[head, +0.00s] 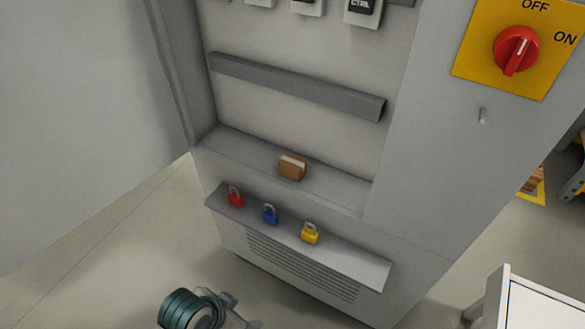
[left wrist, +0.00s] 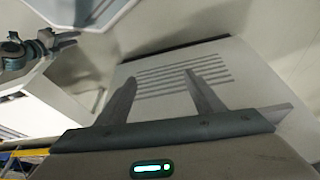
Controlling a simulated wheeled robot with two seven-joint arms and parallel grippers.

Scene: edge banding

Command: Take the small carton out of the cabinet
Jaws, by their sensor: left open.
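The small carton (head: 292,168) is brown with a pale band on top. It sits on the floor ledge of the open cabinet (head: 415,160), near the middle, in the head view. My left gripper (head: 240,311) is at the bottom edge of the head view, partly cut off, low in front of the cabinet and well apart from the carton. In the left wrist view my left gripper (left wrist: 160,77) is open with nothing between its fingers, facing the vent slots in the cabinet's lower front. The carton does not show there.
A shelf below the opening holds a red padlock (head: 236,199), a blue padlock (head: 270,214) and a yellow padlock (head: 310,234). A grey rail (head: 297,87) crosses above the carton. The open door (head: 90,110) stands left; a white table (head: 540,305) is at lower right.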

